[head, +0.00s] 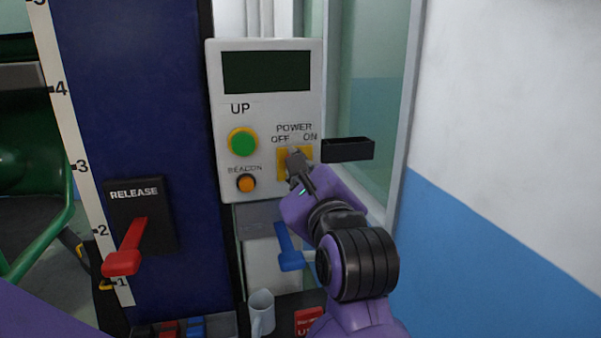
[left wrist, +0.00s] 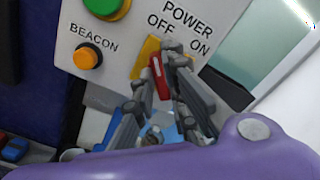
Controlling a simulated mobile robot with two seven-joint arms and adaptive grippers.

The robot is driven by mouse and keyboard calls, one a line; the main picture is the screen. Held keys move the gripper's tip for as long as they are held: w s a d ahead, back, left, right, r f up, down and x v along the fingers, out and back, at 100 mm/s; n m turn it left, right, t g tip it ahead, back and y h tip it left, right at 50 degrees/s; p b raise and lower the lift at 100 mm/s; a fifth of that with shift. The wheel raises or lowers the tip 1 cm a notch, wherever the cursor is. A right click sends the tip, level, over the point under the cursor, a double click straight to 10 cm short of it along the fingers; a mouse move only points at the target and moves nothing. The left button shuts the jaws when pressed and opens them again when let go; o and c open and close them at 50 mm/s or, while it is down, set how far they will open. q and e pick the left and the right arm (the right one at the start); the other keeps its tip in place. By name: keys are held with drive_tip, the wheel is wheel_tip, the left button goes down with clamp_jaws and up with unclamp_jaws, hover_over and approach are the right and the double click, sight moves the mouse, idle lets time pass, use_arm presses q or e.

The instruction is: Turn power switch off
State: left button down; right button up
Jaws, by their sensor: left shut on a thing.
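The grey-white control panel (head: 265,190) carries a power switch on a yellow plate (head: 282,164), under the labels OFF and ON. My left gripper (head: 297,160) is at this switch and hides most of it in the head view. In the left wrist view, the red power switch handle (left wrist: 160,78) shows between the fingers of my left gripper (left wrist: 166,62). The fingers are shut on it. Whether the handle points to OFF or ON is unclear, because the fingers cover part of it. My right gripper is not in view.
A green UP button (head: 243,143) and an orange BEACON button (head: 246,184) are left of the switch. A dark holder (head: 348,149) juts out to the right. A red release lever (head: 128,248), a blue lever (head: 287,248) and a mug (head: 261,313) are lower down.

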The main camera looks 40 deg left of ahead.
use_arm(q)
drive_tip(key=c, duration=1.8)
unclamp_jaws()
drive_tip(key=shift+o, duration=0.2)
drive_tip(key=shift+r, duration=0.1)
wheel_tip(320, 180, up, 10)
drive_tip(key=shift+f, duration=0.1)
